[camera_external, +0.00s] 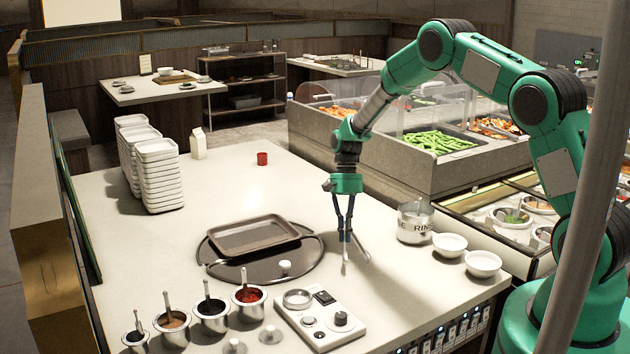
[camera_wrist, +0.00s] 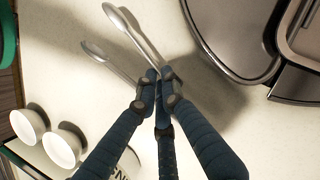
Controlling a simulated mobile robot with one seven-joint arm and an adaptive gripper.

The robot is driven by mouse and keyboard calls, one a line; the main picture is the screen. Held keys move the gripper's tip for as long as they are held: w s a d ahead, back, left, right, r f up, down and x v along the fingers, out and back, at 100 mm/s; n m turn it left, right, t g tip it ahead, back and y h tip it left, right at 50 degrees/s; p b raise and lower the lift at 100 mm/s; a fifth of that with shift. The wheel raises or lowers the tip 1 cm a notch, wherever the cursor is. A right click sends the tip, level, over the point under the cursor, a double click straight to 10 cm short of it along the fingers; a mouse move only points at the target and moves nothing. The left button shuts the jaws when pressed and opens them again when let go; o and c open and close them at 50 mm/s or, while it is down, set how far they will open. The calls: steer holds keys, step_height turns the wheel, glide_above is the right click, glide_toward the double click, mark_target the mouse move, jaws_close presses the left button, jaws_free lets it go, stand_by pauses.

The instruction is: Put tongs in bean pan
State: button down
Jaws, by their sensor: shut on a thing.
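Metal tongs (camera_external: 358,249) are held by my gripper (camera_external: 346,236) over the counter, to the right of the dark round tray. In the wrist view the tongs (camera_wrist: 133,36) stick out past my dark blue fingers, with their two arms spread. My gripper (camera_wrist: 158,88) is shut on them at the near end. I cannot tell whether the tong tips touch the counter. The bean pan (camera_external: 437,141), filled with green beans, sits in the food bar at the back right, beyond and above my gripper. It is not in the wrist view.
A metal "rinse" container (camera_external: 412,224) and two white bowls (camera_external: 449,243) stand right of my gripper. A brown tray (camera_external: 250,236) lies left. A control box (camera_external: 322,317) and sauce pots with ladles (camera_external: 210,318) are in front.

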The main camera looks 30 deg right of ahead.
steer(key=w+a+m+t, duration=0.2)
steer(key=w+a+m, duration=0.1)
steer(key=w+m, duration=0.2)
steer(key=w+a+r+m+t+y+p, duration=0.1)
steer(key=w+a+m, duration=0.2)
steer(key=w+m, duration=0.2)
steer(key=w+a+r+m+t, duration=0.1)
steer(key=w+a+m, duration=0.3)
steer(key=w, duration=0.6)
steer(key=shift+w+r+m+t+y+p, duration=0.15)
steer(key=shift+m+t+y+p, duration=0.2)
steer(key=shift+m+t, duration=0.45)
steer(key=shift+w+a+r+m, duration=0.15)
steer(key=shift+w+a+m, duration=0.2)
steer(key=shift+w+m, duration=0.4)
steer(key=shift+w, duration=0.1)
steer(key=b, duration=0.1)
glide_above(250, 216)
steer(key=s+d, duration=0.1)
steer(key=d, duration=0.1)
steer(key=shift+s+a+f, duration=0.1)
steer(key=shift+a+f, duration=0.1)
steer(key=shift+f, duration=0.65)
steer(key=shift+w+r, duration=0.1)
steer(key=shift+w, duration=0.2)
steer(key=shift+f+b, duration=0.3)
steer(key=shift+f, duration=1.45)
